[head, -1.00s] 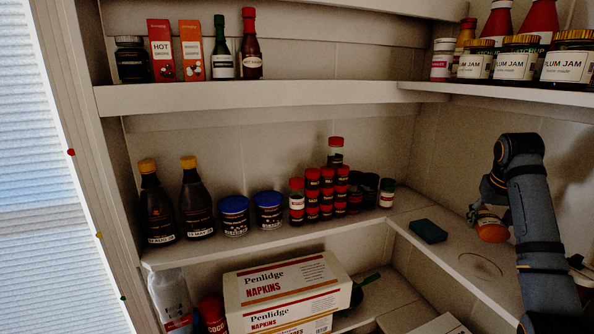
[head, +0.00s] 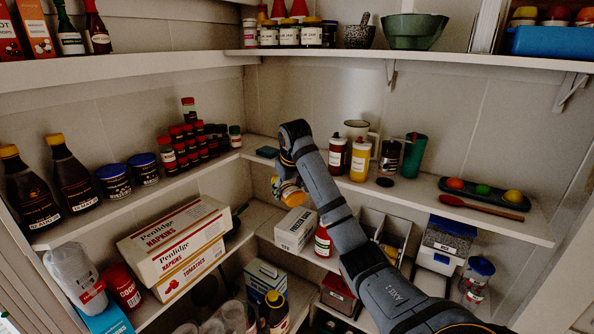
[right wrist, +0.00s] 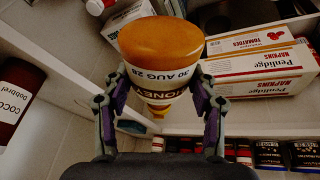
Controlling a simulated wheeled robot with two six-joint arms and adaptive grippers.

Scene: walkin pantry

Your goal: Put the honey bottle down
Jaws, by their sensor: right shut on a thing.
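The honey bottle (head: 290,194), amber with a white label, is held in my right gripper (head: 282,186) near the shelf corner. In the right wrist view the honey bottle (right wrist: 162,48) fills the top middle, its label upside down in the picture. The fingers of my right gripper (right wrist: 160,103) press it from both sides. In the head view the bottle overlaps the front edge of the right-hand middle shelf (head: 410,196); I see no contact with a surface below it. My right arm hides part of that shelf. My left gripper is not in view.
A dark green block (head: 267,152) lies in the shelf corner. A red sauce bottle (head: 337,155), a yellow bottle (head: 360,160) and a dark disc (head: 385,182) are right of my arm. A freezer bag box (head: 295,230) stands below. Spice jars (head: 190,148) line the left shelf.

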